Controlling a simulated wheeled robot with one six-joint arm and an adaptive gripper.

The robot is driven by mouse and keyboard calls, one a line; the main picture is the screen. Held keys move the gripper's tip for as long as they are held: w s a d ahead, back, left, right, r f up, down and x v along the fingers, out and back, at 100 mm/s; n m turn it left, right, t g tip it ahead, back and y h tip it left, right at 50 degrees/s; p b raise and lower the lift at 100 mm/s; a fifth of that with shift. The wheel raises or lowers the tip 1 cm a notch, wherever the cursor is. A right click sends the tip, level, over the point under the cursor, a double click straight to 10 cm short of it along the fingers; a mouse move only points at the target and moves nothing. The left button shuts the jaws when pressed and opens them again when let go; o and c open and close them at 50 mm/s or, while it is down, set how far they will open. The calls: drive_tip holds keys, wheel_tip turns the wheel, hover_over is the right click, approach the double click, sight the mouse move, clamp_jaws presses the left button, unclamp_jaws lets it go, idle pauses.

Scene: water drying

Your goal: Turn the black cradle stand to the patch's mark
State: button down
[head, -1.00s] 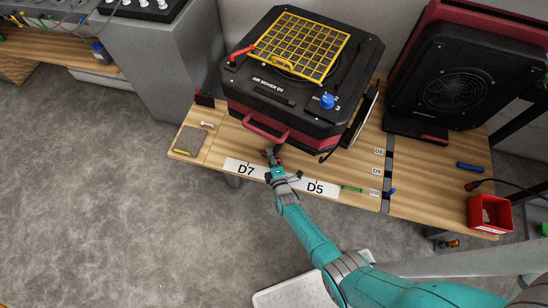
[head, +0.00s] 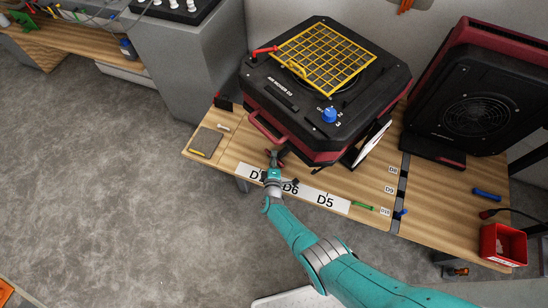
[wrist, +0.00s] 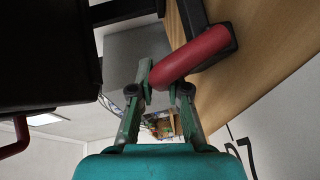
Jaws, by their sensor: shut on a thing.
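My gripper (head: 275,158) is at the front edge of the air mover (head: 290,105), above the white label strip. In the wrist view my gripper (wrist: 165,88) is shut on a red rounded grip (wrist: 195,56). The grip is joined to a black piece (wrist: 228,42) low over the wooden bench, apparently part of the black cradle stand. The rest of the stand is mostly hidden under the air mover. I cannot tell which mark is the patch's.
A second black and red fan (head: 475,115) stands on the right. A red bin (head: 503,246), a blue marker (head: 487,194) and a green marker (head: 362,206) lie on the bench. A grey pad (head: 206,142) is at the left end. Open floor (head: 110,200) lies left of the bench.

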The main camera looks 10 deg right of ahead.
drive_tip(key=c, duration=1.4)
unclamp_jaws()
drive_tip(key=shift+r, duration=0.1)
drive_tip(key=shift+v, duration=0.85)
drive_tip(key=v, duration=1)
drive_tip(key=shift+s, duration=0.15)
